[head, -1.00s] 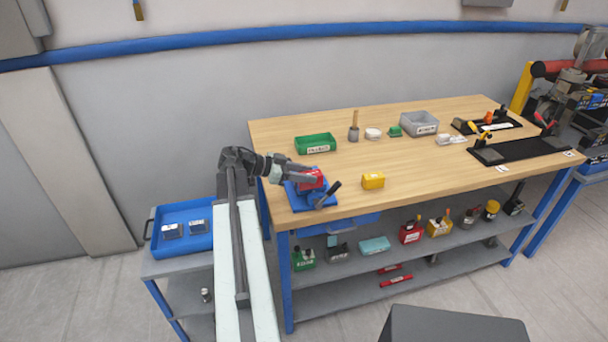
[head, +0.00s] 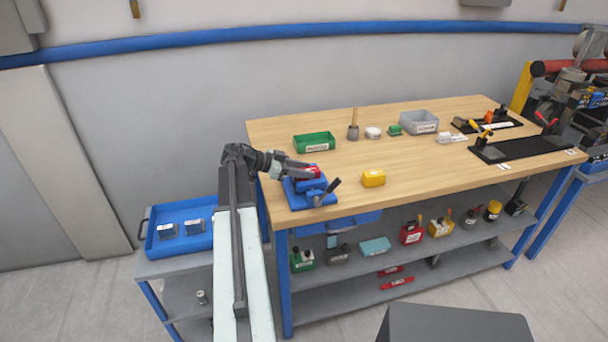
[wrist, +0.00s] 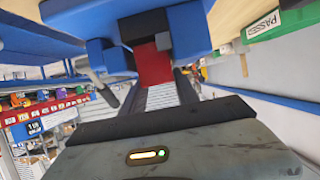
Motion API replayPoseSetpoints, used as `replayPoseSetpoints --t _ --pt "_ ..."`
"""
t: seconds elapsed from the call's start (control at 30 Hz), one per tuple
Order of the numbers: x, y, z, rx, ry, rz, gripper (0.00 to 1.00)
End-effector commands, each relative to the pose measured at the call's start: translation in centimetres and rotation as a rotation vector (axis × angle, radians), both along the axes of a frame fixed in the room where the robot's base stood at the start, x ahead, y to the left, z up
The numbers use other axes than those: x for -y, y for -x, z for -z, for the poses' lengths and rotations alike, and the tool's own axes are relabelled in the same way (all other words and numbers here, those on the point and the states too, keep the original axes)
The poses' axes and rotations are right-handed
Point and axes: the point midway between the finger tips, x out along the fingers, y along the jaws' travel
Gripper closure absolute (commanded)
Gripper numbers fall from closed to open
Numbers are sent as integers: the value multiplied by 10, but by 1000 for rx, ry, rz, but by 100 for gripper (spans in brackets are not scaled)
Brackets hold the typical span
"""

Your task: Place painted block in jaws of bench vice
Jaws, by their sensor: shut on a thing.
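The painted block is red (head: 313,171) and held at the tip of my gripper (head: 312,175), at the bench vice. In the wrist view the red block (wrist: 153,65) sits between the dark fingers of my gripper (wrist: 156,88), which are shut on it. The blue bench vice (head: 297,200) stands at the table's left front corner, its dark handle to the right. In the wrist view blue parts of the vice (wrist: 188,32) lie right around the block. I cannot tell how deep the block is between the jaws.
A green bin (head: 314,143) and a grey bin (head: 419,122) stand farther back. A blue tray (head: 178,245) is on a lower cart at left. The bench centre is clear.

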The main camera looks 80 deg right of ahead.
Motion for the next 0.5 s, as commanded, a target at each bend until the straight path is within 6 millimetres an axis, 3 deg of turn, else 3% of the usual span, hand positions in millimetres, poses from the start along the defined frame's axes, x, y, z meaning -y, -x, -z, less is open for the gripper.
replayPoseSetpoints --t 0.13,0.17,0.23,0.5 --pt "0 2 3 -1 1 2 100" --pt "0 2 4 0 0 2 61" --pt "0 2 2 0 0 3 42" --pt "0 3 2 0 -1 4 42"
